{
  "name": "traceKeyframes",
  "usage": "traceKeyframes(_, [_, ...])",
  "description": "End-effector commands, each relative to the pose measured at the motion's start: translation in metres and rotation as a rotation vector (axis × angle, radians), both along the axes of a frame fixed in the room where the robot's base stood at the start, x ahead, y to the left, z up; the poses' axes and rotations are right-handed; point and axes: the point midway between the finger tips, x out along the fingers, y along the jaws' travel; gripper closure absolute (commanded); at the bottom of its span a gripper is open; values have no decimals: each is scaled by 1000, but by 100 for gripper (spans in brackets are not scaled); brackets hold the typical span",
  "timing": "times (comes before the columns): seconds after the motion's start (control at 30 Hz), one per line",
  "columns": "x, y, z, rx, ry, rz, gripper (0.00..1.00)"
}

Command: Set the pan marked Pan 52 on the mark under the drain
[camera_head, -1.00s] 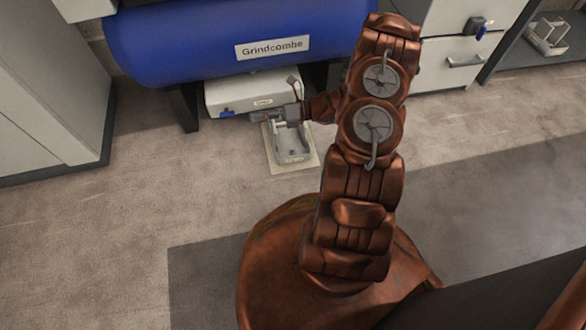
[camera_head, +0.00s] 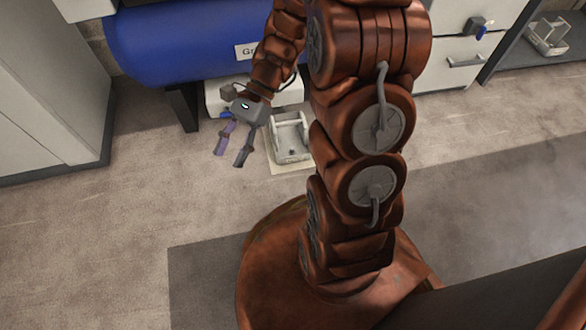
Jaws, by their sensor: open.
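A pale grey pan (camera_head: 290,148) with a raised handle sits on a beige mark (camera_head: 288,168) on the floor, below the front of the blue tank. It looks upright; its label is too small to read here. My gripper (camera_head: 231,155) is open and empty, to the left of the pan and apart from it in the picture, fingers pointing down. My wrist and arm hide part of the tank label and of the white box (camera_head: 215,95) under the tank. A small blue part (camera_head: 225,115) shows on this box beside my gripper; I cannot tell if it is the drain.
The blue tank (camera_head: 170,40) stands on dark legs (camera_head: 183,108). A grey cabinet (camera_head: 50,80) is at left and white drawers (camera_head: 450,65) at right. Another pale pan-like item (camera_head: 550,38) sits on a shelf at upper right. The floor at left is clear.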

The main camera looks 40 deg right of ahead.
Motion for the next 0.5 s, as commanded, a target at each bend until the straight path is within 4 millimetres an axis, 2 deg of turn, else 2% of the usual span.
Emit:
traceKeyframes(0.27, [-54, 4, 23, -118, -204, 327, 54])
traceKeyframes(0.5, [-92, -8, 38, -215, -370, 607, 54])
